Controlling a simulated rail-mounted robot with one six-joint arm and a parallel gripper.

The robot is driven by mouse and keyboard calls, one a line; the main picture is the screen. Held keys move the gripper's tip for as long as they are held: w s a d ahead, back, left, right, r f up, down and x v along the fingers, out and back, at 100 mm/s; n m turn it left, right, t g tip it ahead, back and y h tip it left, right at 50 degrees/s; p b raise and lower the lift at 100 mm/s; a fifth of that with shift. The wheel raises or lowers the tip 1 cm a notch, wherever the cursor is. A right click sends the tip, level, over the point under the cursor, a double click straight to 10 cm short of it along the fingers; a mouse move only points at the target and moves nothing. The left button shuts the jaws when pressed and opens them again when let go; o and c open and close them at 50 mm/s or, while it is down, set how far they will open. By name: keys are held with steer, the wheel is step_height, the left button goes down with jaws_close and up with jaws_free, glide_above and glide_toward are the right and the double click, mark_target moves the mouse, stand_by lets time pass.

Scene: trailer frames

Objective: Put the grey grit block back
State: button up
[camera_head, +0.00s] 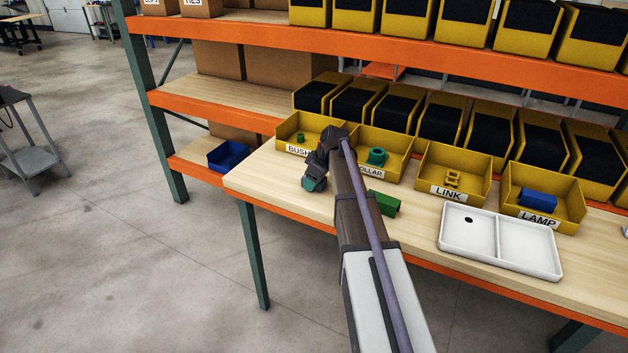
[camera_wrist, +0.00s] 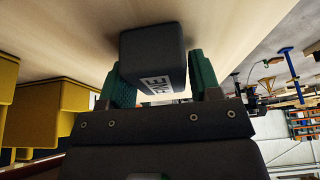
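The grey grit block (camera_wrist: 150,52) is dark grey with a pale label reading "FINE" and shows in the wrist view between the two green fingers of my gripper (camera_wrist: 161,82). In the head view my gripper (camera_head: 314,184) is over the left part of the bench, in front of the BUSH bin, and the block is not clearly seen there.
Yellow bins labelled BUSH (camera_head: 283,131), COLLAR (camera_head: 402,155), LINK (camera_head: 487,188) and LAMP (camera_head: 573,208) line the bench (camera_head: 262,178). A green block (camera_head: 383,203) lies right of my arm. A white two-part tray (camera_head: 525,251) is farther right. A blue bin (camera_head: 228,155) sits at left.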

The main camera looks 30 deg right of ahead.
steer(key=o, duration=0.3)
steer(key=shift+r, duration=0.1)
steer(key=p+v, duration=1.2)
steer(key=s+a+f+m+g+h, duration=0.1)
steer(key=s+a+m, duration=0.6)
steer(key=s+a, duration=1.6)
steer(key=g+h, duration=0.1)
steer(key=g, duration=0.1)
steer(key=shift+s+a+g+h+b, duration=0.15)
steer(key=shift+a+g+h+b, duration=0.15)
steer(key=shift+a+g+h, duration=0.1)
